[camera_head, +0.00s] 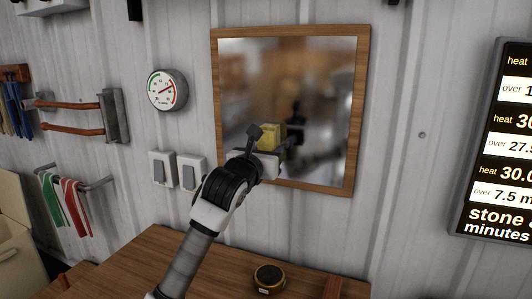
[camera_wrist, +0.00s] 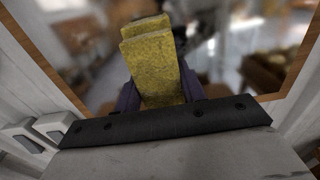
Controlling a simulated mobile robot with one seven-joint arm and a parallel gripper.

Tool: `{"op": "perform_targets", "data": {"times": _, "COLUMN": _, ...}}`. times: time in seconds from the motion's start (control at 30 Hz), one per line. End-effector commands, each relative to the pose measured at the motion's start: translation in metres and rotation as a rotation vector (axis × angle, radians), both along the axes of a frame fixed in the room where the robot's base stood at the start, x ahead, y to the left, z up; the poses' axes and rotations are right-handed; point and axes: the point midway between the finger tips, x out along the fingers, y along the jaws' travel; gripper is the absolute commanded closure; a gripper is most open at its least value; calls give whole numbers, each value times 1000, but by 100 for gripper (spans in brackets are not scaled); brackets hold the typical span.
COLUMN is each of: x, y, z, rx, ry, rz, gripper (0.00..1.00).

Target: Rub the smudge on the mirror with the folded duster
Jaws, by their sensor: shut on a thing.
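The mirror (camera_head: 290,80) hangs on the wall in a wooden frame, and its glass fills the back of the wrist view (camera_wrist: 245,50). The folded duster (camera_head: 271,135) is yellow and held up in front of the lower left part of the glass. My gripper (camera_head: 268,150) is shut on the duster, which stands up between the fingers in the wrist view (camera_wrist: 155,70). I cannot tell whether the duster touches the glass. I cannot make out the smudge among the blurred reflections.
A round gauge (camera_head: 167,90) and two switches (camera_head: 175,171) are on the wall left of the mirror. A lit sign (camera_head: 500,140) is at the right. Below, a wooden table (camera_head: 215,265) bears a small dark round tin (camera_head: 269,278). Cloths (camera_head: 66,205) hang on a rail at the left.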

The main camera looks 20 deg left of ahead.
Motion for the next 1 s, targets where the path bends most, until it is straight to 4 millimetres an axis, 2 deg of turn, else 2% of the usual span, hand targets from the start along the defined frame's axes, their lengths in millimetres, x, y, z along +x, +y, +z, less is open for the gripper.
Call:
{"op": "perform_targets", "data": {"times": 0.33, "x": -2, "y": -30, "z": -2, "rx": 2, "ry": -1, "rz": -4, "gripper": 78}}
{"op": "perform_targets", "data": {"times": 0.5, "x": -3, "y": -39, "z": -1, "rx": 0, "ry": -1, "rz": -2, "gripper": 78}}
{"op": "perform_targets", "data": {"times": 0.73, "x": 0, "y": -36, "z": -1, "rx": -1, "ry": 0, "rz": 0, "gripper": 78}}
{"op": "perform_targets", "data": {"times": 1.0, "x": 3, "y": -12, "z": -1, "rx": -3, "ry": 1, "rz": 2, "gripper": 78}}
